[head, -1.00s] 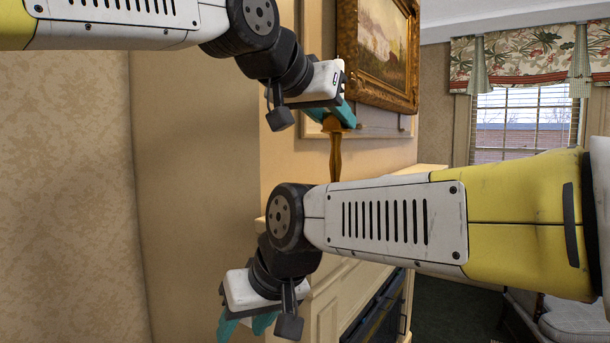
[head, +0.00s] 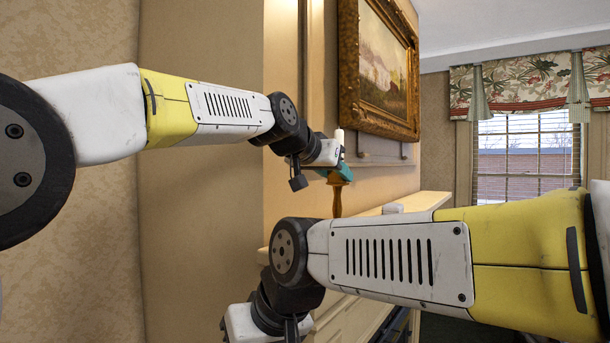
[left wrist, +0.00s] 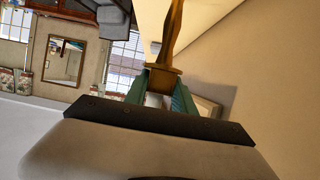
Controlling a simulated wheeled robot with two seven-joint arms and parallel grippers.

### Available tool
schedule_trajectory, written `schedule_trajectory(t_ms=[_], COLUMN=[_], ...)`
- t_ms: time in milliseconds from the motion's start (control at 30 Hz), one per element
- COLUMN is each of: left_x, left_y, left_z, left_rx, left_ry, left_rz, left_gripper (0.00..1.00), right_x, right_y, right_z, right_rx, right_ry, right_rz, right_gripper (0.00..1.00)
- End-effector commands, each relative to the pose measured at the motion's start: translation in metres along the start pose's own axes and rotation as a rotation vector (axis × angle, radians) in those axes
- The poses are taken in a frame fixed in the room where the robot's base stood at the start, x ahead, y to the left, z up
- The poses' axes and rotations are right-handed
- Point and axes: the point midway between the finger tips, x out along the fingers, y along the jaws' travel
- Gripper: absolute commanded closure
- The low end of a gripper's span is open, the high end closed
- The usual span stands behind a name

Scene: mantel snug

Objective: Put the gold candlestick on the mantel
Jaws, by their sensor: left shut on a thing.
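The gold candlestick (head: 337,197) is upright with a white candle (head: 340,137) at its top. My left gripper (head: 343,173) is shut on it just below the candle. The candlestick also shows in the left wrist view (left wrist: 172,35), running away from the teal fingers (left wrist: 160,95). The cream mantel (head: 428,201) runs along the wall below the painting. My right arm hides the candlestick's foot and part of the shelf, so I cannot tell whether they touch. My right gripper (head: 243,322) is at the bottom edge, its fingers out of frame.
A small pale object (head: 393,208) stands on the mantel, to the right of the candlestick. A gold-framed painting (head: 378,65) hangs above, close to my left gripper. My right forearm crosses in front of the fireplace. A window (head: 525,150) is at the far right.

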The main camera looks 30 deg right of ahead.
Motion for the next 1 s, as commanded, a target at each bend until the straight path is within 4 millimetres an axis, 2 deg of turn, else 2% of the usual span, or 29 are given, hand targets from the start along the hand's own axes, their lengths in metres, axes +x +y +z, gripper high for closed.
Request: schedule_trajectory(t_ms=[333,367,467,833,1000], left_x=[0.001,0.001,0.001,0.0,-0.024], left_y=[0.0,0.0,0.0,0.0,-0.001], left_z=[0.002,0.004,0.003,0.0,0.0], left_rx=[0.0,0.0,0.0,0.0,0.0], left_ry=[0.002,0.001,0.001,0.002,0.004], left_rz=[0.0,0.0,0.0,0.0,-0.001], left_gripper=[1.0,0.68,0.48,0.48,0.48], right_x=[0.0,0.0,0.0,0.0,0.0], right_y=[0.0,0.0,0.0,0.0,0.0], right_z=[0.0,0.0,0.0,0.0,0.0], right_rx=[0.0,0.0,0.0,0.0,0.0], right_ry=[0.0,0.0,0.0,0.0,0.0], right_rz=[0.0,0.0,0.0,0.0,0.0], right_gripper=[0.56,0.56,0.56,0.56,0.56])
